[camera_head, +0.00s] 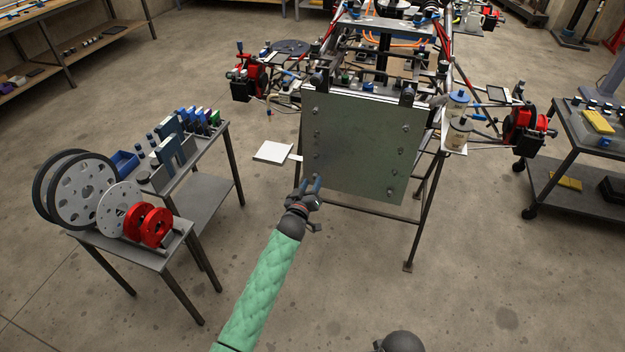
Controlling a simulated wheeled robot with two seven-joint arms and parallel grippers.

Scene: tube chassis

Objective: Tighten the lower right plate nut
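A flat grey plate (357,150) stands upright at the front of the tube chassis, with nuts or bolts along both side edges. The lower right nut in the picture (389,192) sits near the plate's bottom right corner and is uncovered. My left gripper (310,181), at the end of a green-sleeved arm, is at the plate's lower left edge. A nut (317,155) shows on the left edge above the fingertips. I cannot tell whether the fingers touch the plate or a nut.
A table with wheels (80,187) and red discs (155,227) stands at left. A white flat panel (272,152) sticks out left of the plate. A cart (575,160) with yellow items is at right. The floor in front of the plate is clear.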

